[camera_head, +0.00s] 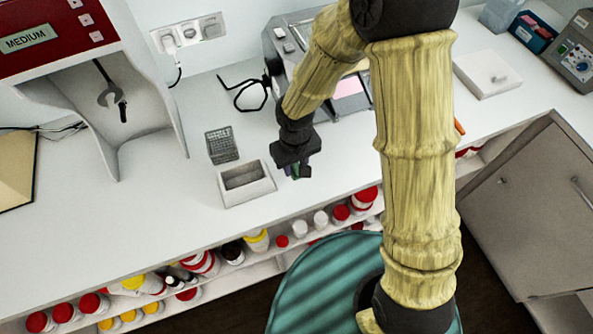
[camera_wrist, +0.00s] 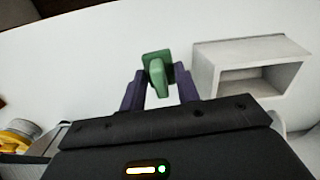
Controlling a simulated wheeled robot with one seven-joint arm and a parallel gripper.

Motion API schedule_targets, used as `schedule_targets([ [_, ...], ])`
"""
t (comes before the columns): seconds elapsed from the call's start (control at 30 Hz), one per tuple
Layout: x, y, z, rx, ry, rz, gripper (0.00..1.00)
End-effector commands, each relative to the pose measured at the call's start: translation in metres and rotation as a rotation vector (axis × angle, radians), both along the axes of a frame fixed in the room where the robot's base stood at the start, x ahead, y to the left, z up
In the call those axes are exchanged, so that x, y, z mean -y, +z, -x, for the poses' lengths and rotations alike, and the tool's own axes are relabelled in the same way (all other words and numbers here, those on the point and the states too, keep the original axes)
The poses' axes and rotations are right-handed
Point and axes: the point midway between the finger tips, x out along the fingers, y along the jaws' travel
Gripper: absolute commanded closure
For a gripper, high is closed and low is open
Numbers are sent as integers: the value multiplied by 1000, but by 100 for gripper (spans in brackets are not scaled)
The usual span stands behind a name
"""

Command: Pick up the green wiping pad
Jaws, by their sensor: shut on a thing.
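The green wiping pad (camera_wrist: 157,64) is between the tips of my gripper (camera_wrist: 158,85) in the wrist view. The purple fingers are shut on it. In the head view my gripper (camera_head: 298,171) is over the white counter, just right of a small open white box (camera_head: 246,196). The pad (camera_head: 294,176) is mostly hidden there behind the dark wrist. I cannot tell whether the pad still touches the counter.
The white box also shows to the right in the wrist view (camera_wrist: 251,88). A dark wire basket (camera_head: 221,145) stands behind it. A grey machine (camera_head: 290,48) and black glasses (camera_head: 247,92) are further back. Shelves with several bottles lie below the counter's front edge.

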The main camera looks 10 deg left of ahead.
Motion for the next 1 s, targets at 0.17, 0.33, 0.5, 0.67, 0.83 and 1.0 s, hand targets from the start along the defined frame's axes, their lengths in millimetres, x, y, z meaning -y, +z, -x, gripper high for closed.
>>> schedule_targets([
  [0.17,0,31,-1,4,-2,-3,93],
  [0.33,0,42,0,0,0,0,93],
  [0.5,0,43,0,-1,0,0,93],
  [0.67,0,42,0,-1,0,-1,93],
  [0.83,0,42,0,-1,0,-1,70],
  [1.0,0,42,0,-1,0,-1,86],
])
